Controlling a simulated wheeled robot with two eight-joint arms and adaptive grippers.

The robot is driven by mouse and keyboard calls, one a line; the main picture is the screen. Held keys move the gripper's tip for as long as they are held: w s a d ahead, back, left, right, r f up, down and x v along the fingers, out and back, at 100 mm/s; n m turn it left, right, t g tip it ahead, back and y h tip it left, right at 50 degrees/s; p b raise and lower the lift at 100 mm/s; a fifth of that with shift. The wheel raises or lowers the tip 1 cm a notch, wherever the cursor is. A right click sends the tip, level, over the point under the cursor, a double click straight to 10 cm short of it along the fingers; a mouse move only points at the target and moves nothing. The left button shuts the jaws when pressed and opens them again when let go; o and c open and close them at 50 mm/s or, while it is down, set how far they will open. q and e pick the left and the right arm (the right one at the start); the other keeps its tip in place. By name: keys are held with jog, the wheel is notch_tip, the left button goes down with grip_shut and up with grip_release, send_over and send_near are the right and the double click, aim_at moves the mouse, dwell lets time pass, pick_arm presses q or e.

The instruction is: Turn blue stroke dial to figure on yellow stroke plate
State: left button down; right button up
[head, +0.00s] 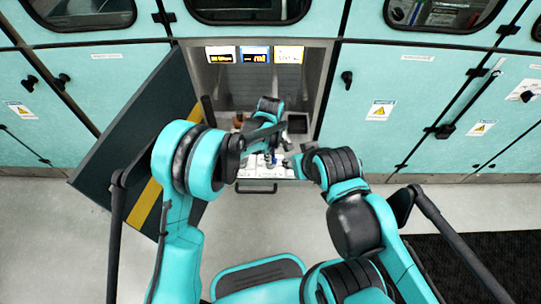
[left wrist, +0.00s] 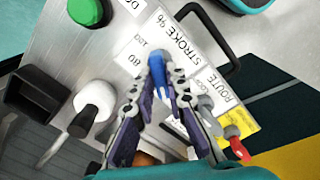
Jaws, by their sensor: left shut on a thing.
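The blue stroke dial (left wrist: 158,72) is in the left wrist view, beside a white label printed "STROKE" (left wrist: 176,42) with figures around it. My left gripper (left wrist: 160,92) has its two fingers closed on the dial from both sides; the fingers hide part of it. In the head view my left gripper (head: 270,158) is over the white panel, small and partly covered by its arm. A yellow plate (head: 289,54) is at the top right of the recess; its figure is too small to read. My right gripper (head: 289,160) is near the panel's right side, its fingers unclear.
The left wrist view shows a green button (left wrist: 88,11), a white knob (left wrist: 94,94), a red-tipped lever (left wrist: 239,148) and a black handle (left wrist: 214,25) around the dial. An open dark door (head: 128,140) stands left of the recess. White and blue plates sit beside the yellow one.

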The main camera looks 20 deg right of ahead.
pick_arm(q)
jog(key=m, duration=0.7)
jog(key=shift+b, duration=0.3)
jog(key=m, duration=0.7)
jog(key=shift+m, duration=0.3)
jog(key=m, duration=0.3)
jog(key=shift+m, duration=0.3)
jog(key=m, duration=0.3)
jog(key=shift+m+b, duration=0.3)
jog(key=shift+m, duration=0.1)
jog(key=m, duration=0.4)
jog(key=shift+m, duration=1.7)
